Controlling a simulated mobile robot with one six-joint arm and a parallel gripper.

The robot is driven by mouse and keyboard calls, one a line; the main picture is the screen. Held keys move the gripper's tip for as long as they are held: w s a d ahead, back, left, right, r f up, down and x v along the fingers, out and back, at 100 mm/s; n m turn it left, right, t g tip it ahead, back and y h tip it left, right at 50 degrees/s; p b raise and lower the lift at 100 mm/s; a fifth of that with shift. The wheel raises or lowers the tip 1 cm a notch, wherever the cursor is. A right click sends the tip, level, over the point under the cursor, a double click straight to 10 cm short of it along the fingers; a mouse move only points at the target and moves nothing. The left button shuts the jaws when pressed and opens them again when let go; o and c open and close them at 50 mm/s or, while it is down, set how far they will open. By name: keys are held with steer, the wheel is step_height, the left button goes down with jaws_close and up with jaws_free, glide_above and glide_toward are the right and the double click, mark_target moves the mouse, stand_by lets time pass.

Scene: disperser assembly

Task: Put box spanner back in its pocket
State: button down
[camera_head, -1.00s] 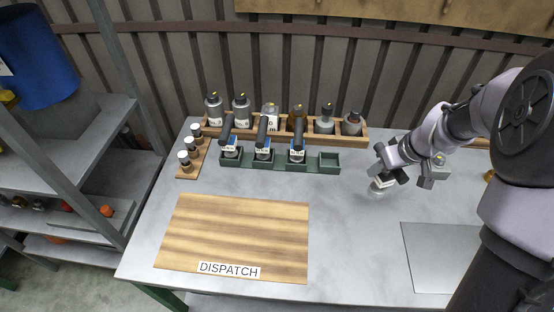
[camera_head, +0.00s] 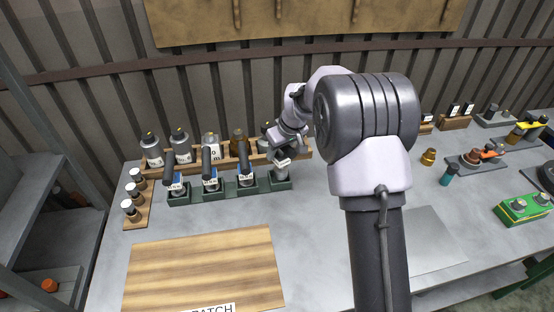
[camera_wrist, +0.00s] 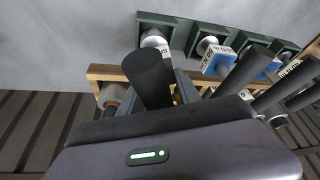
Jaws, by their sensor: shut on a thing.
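The box spanner has a thick dark handle (camera_wrist: 150,78) and a pale labelled lower part, which also shows as a pale piece (camera_head: 281,165) in the head view. My gripper (camera_head: 284,152) is shut on it, with its fingers beside the handle in the wrist view. The spanner stands at the rightmost pocket of the green rack (camera_head: 208,195). Its lower end is at or in that pocket (camera_wrist: 172,20); I cannot tell how deep it sits. The other pockets hold similar dark-handled tools with blue and white labels (camera_head: 211,182).
A wooden rack of bottles (camera_head: 180,145) stands right behind the green rack, close to my gripper. A small wooden holder with vials (camera_head: 130,208) is at the left. A striped wooden dispatch board (camera_head: 205,268) lies in front. My arm hides part of the table.

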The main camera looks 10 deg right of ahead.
mark_target(277, 159)
steer(key=b+x, duration=0.1)
steer(key=x, duration=0.1)
steer(key=b+x, duration=0.1)
steer(key=x, duration=0.1)
steer(key=shift+s+d+f, duration=0.1)
steer(key=shift+s, duration=0.3)
steer(key=c, duration=1.3)
jaws_free()
steer(key=shift+s+f, duration=0.1)
steer(key=o, duration=0.5)
steer(key=shift+c, duration=0.2)
